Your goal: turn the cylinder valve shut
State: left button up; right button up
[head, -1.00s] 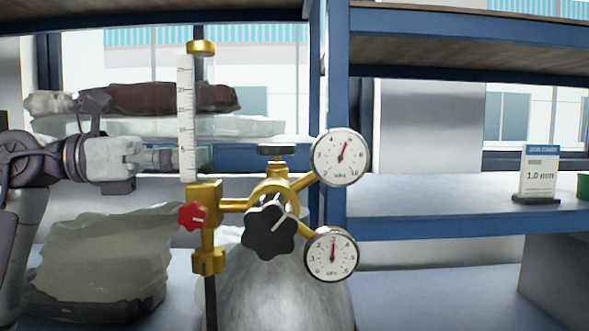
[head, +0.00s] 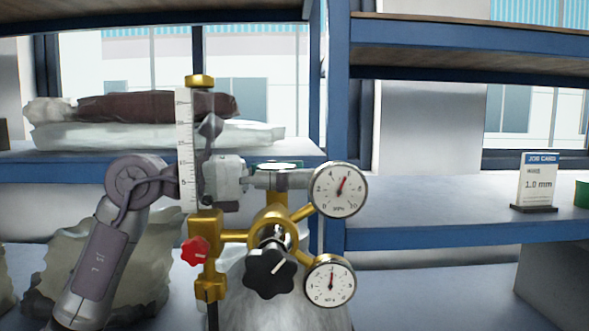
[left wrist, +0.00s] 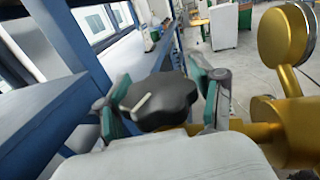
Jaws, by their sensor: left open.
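The cylinder valve's black lobed handwheel (left wrist: 158,102) with a white pointer mark shows in the left wrist view, between the two green-padded fingers of my open left gripper (left wrist: 163,108). I cannot tell whether either pad touches it. In the head view my left gripper (head: 283,176) reaches in from the left, behind the flow tube, to the top of the brass valve body (head: 271,216), and its fingers hide the handwheel. The grey-white gas cylinder (head: 283,305) stands below. My right gripper is not in view.
A graduated flow tube (head: 185,145) stands left of the valve, with a red knob (head: 194,251) below. Two gauges, upper (head: 337,190) and lower (head: 329,281), sit at the right. A larger black regulator knob (head: 269,273) faces front. A blue shelf post (head: 337,120) rises behind.

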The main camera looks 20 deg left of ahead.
pick_arm(q)
jog(key=c, duration=0.8)
jog(key=shift+w+d, duration=0.1)
jog(key=shift+d, duration=0.05)
jog(key=shift+c, duration=1)
jog(key=shift+m+g, duration=0.3)
jog(key=shift+g, duration=0.1)
jog(key=shift+d+m+g+h, duration=0.1)
jog(key=shift+m+g+h, duration=0.4)
jog(key=shift+g, duration=0.3)
jog(key=m+g+p, duration=0.1)
jog(key=g, duration=0.1)
jog(key=s+m+g+h, duration=0.1)
jog(key=m+g, duration=0.1)
jog(key=shift+r+g+p, duration=0.15)
jog(key=shift+g+p, duration=0.2)
jog(key=shift+g, duration=0.05)
jog(key=shift+s+m+g+y+p, duration=0.1)
jog(key=shift+s+m+g+p, duration=0.2)
jog(key=shift+m+g, duration=0.55)
jog(key=shift+s+m+g+y+p, duration=0.1)
jog(key=shift+m+g+p, duration=0.35)
jog(key=shift+g, duration=0.7)
jog(key=shift+s+m+g+y+p, duration=0.15)
jog(key=shift+m+g+p, duration=0.1)
jog(key=shift+m+g, duration=0.6)
jog(key=shift+g, duration=0.45)
